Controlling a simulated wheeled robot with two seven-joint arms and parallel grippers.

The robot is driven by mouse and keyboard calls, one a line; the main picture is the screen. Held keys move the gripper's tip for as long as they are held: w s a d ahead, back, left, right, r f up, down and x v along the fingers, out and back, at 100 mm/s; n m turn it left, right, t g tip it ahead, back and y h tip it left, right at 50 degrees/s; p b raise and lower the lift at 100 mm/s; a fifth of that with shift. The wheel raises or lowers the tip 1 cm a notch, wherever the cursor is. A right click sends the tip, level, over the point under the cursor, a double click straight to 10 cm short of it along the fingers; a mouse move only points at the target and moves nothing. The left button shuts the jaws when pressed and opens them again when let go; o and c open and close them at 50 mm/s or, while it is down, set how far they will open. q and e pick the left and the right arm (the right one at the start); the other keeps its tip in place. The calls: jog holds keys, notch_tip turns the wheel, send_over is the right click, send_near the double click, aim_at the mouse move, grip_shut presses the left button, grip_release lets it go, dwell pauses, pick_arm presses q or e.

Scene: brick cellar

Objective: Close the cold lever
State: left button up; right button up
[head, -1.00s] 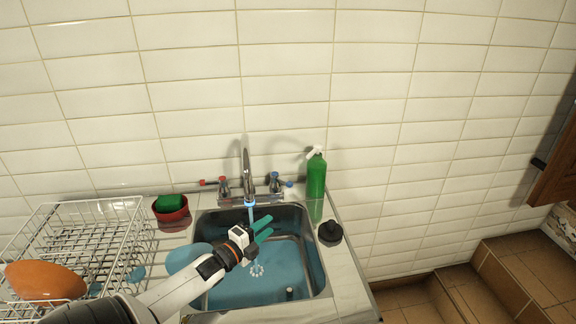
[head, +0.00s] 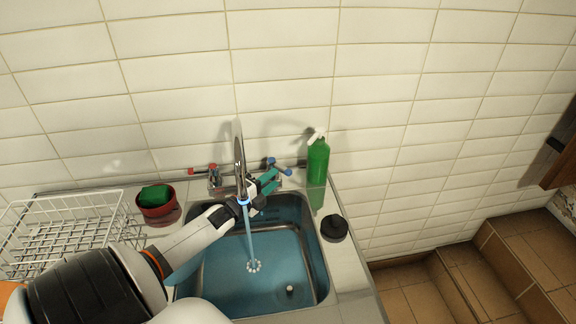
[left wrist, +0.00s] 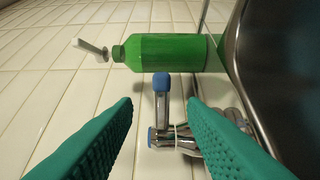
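The cold lever (head: 280,166), blue-tipped on a chrome tap, is at the right of the faucet (head: 239,160). In the left wrist view the lever (left wrist: 162,85) shows between the fingers, its blue end toward the green bottle. My left gripper (head: 268,181) is open, with teal fingers at the cold tap. In the left wrist view the gripper (left wrist: 160,104) has its fingers apart on both sides of the lever, with nothing held. Whether they touch it I cannot tell. A water stream (head: 249,240) runs from the spout. The right gripper is not in view.
The red-tipped hot lever (head: 203,170) is left of the faucet. A green bottle (head: 318,163) stands close right of the cold lever. The sink (head: 322,262) holds blue water. A black stopper-like object (head: 334,228), red bowl (head: 160,211) and wire rack (head: 70,240) stand around it.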

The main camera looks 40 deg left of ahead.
aim_at(282, 172)
pick_arm(q)
jog(key=w, duration=0.8)
jog(key=shift+w+a+f, duration=0.1)
jog(key=shift+w+a, duration=0.05)
jog(key=shift+a, duration=0.05)
grip_shut()
